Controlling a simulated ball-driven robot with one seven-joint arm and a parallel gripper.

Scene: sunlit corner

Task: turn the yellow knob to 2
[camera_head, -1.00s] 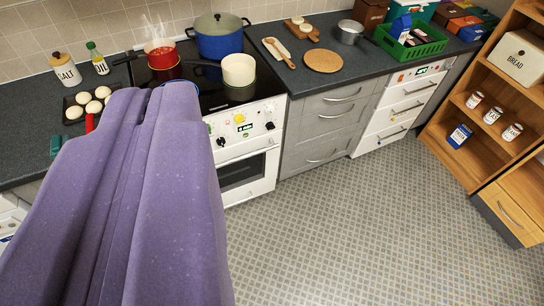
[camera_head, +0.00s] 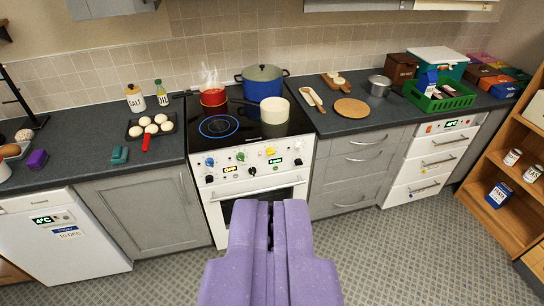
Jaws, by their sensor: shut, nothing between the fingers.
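The yellow knob (camera_head: 240,157) is small and sits on the white front panel of the stove (camera_head: 225,200), in the upper row of knobs. Its pointer and any numbers around it are too small to read. A blue knob (camera_head: 210,161) is left of it. Black knobs and two small lit displays are also on the panel; the left display reads OFF. My purple gripper (camera_head: 270,204) is shut and empty at the bottom middle of the view. It appears in front of the oven door, below and apart from the yellow knob.
On the hob are a steaming red pot (camera_head: 213,98), a blue pot (camera_head: 263,83) and a cream pot (camera_head: 275,109); one ring glows blue. The oven handle (camera_head: 258,188) runs below the panel. A wooden shelf (camera_head: 515,185) stands right. The floor before the drawers is clear.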

